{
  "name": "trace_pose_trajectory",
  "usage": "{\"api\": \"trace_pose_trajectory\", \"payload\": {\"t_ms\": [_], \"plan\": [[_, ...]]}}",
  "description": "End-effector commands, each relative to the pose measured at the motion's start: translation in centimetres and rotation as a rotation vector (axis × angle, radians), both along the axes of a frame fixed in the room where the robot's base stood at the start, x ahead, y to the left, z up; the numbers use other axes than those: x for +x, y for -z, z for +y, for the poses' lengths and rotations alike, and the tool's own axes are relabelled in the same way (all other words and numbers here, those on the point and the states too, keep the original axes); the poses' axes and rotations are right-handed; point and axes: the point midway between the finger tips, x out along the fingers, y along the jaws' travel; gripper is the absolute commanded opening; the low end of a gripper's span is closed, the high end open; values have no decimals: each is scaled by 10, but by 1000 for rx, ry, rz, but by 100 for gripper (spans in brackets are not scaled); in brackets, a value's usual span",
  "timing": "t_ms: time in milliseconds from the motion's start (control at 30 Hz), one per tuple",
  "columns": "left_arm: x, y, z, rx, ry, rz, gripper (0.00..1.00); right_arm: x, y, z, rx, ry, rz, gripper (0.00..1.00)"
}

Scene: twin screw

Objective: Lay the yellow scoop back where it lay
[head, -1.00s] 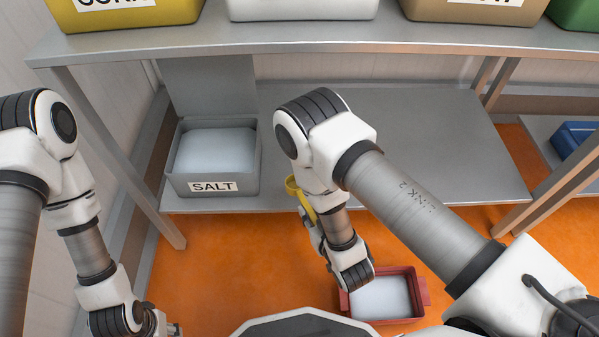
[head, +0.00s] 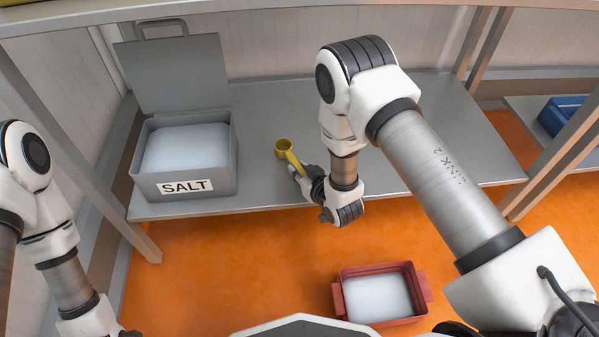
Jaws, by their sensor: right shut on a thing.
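The yellow scoop (head: 284,149) is in the head view, over the front part of the grey lower shelf, to the right of the salt bin. My right gripper (head: 299,174) is shut on the scoop's handle, with the cup pointing away to the upper left. I cannot tell whether the scoop touches the shelf. The grey salt bin (head: 226,178) stands on the shelf's left with its lid (head: 172,75) raised and white salt inside. My left arm is at the left edge, and its gripper is out of view.
The lower shelf (head: 262,105) is bare right of the bin. A red tray (head: 339,301) with white contents is on the orange floor (head: 230,265) in front. Metal shelf posts (head: 75,155) stand left and right. A blue bin (head: 556,118) is at far right.

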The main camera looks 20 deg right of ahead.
Motion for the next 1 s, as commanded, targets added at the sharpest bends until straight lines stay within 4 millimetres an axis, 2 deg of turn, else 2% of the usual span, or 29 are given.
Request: {"api": "trace_pose_trajectory", "payload": {"t_ms": [167,200,233,500,633,767,1000], "plan": [[0,1,0,0,0,0,44,0,3,0,0,0,0,0],[0,0,0,0,0,0,44,0,2,0,0,0,0,34],[0,0,0,0,0,0,44,0,2,0,0,0,0,45],[0,0,0,0,0,0,44,0,2,0,0,0,0,45],[0,-5,0,0,0,1,44,-5,-5,-1,0,0,1,45],[-1,-19,0,0,2,2,44,-27,-17,-5,0,1,4,45],[-1,-45,0,0,3,3,44,-84,-41,-16,0,2,5,45]]}}
